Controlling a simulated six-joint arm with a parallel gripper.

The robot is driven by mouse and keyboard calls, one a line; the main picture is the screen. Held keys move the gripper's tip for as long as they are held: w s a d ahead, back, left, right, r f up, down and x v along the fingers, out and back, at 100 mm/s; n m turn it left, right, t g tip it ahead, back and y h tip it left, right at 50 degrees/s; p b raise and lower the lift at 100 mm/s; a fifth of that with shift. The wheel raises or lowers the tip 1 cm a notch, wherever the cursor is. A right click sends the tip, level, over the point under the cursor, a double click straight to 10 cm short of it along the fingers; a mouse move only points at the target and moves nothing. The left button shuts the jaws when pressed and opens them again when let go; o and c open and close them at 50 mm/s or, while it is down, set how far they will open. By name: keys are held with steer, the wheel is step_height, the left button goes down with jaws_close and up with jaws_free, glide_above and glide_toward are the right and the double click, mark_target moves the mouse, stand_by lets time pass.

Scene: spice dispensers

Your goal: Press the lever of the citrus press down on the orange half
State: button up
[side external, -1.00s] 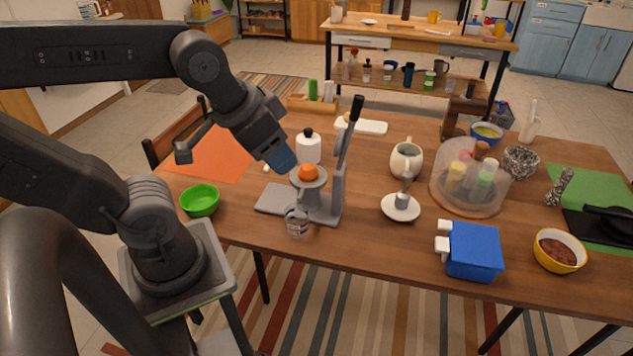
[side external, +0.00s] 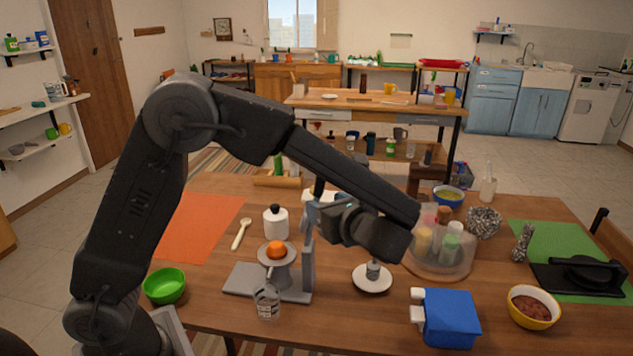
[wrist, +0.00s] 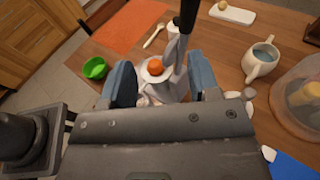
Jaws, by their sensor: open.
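The citrus press (side external: 295,284) stands on the wooden table, with the orange half (side external: 277,249) on its pale cup. In the wrist view, the orange half (wrist: 155,67) and the raised lever (wrist: 187,18), with its dark handle, lie beyond my fingers. My gripper (side external: 325,207) is open beside the press's grey upright, at the lever's height, its blue fingers pointing left. In the wrist view, its fingertips (wrist: 161,72) are spread on either side of the press. In the side view, my gripper and forearm hide most of the lever. I cannot tell whether they touch it.
A glass jar (side external: 266,301) stands just in front of the press. A white bottle (side external: 276,222) stands behind it and a green bowl (side external: 165,286) to its left. A white saucer (side external: 372,279), a spice carousel (side external: 440,248) and a blue box (side external: 447,318) are to the right.

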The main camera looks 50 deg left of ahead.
steer(key=w+a+f+m+t+y, duration=0.1)
steer(key=w+a, duration=0.4)
steer(key=a, duration=0.6)
steer(key=shift+w+a+m+y, duration=0.2)
steer(key=shift+m+y, duration=0.3)
steer(key=shift+m, duration=0.2)
steer(key=shift+d, duration=0.1)
jaws_close()
